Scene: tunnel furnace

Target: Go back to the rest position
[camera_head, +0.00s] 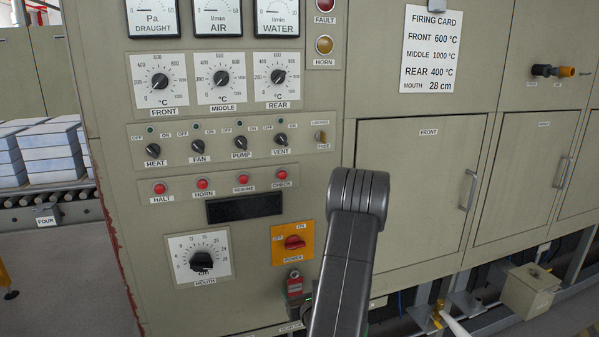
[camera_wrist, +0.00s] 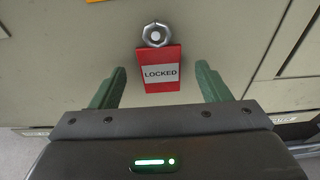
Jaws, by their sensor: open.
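In the wrist view my gripper (camera_wrist: 158,90) is open, with its two green fingers apart and nothing held between them. A red tag marked LOCKED (camera_wrist: 161,84) hangs below a round metal lock (camera_wrist: 155,34) on the panel, just beyond and between the fingertips. In the head view the red tag (camera_head: 295,284) hangs under the orange POWER switch plate (camera_head: 279,250), left of my dark arm.
The beige control panel (camera_head: 120,215) carries gauges, knobs and buttons. The FRONT door (camera_head: 412,180) is shut, right of my arm. Stacked blocks (camera_head: 52,155) rest on a roller conveyor at left.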

